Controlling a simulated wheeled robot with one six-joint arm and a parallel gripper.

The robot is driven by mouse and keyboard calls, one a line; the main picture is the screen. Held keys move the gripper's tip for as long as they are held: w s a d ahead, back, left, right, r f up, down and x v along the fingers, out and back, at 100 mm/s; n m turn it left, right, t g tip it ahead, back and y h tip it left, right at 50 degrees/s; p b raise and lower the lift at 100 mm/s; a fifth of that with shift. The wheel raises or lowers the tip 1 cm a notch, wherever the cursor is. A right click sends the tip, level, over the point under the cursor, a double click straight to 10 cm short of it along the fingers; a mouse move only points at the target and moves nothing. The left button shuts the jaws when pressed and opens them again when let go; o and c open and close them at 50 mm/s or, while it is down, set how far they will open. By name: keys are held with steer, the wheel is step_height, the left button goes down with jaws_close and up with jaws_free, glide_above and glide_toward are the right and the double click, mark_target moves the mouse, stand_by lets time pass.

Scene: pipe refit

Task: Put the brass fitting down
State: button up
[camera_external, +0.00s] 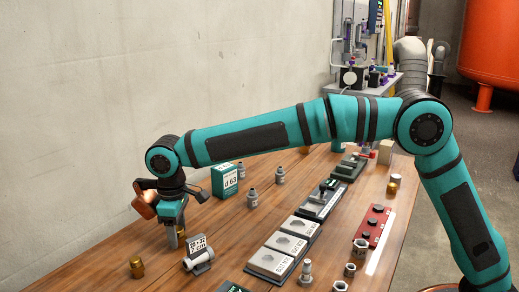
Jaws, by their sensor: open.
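A small brass fitting (137,267) stands on the wooden table at the front left, apart from my gripper. Another small brass-coloured piece (392,187) stands far to the right on the table. My gripper (176,238) points down above the left part of the table, to the right of and behind the front brass fitting. It is open. Its fingertips are small and partly hidden, and I cannot make out clearly what is between or behind them.
A grey pipe piece with a label card (198,258) lies close to my gripper's right. A teal box (225,180) and grey fittings (252,198) stand behind. A tray of grey blocks (270,262), a red rack (374,226) and several nuts fill the right. Bare wood shows at front left.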

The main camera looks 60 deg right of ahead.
mark_target(177, 228)
steer(key=shift+r, duration=0.15)
step_height(177, 228, up, 12)
stand_by(0.5)
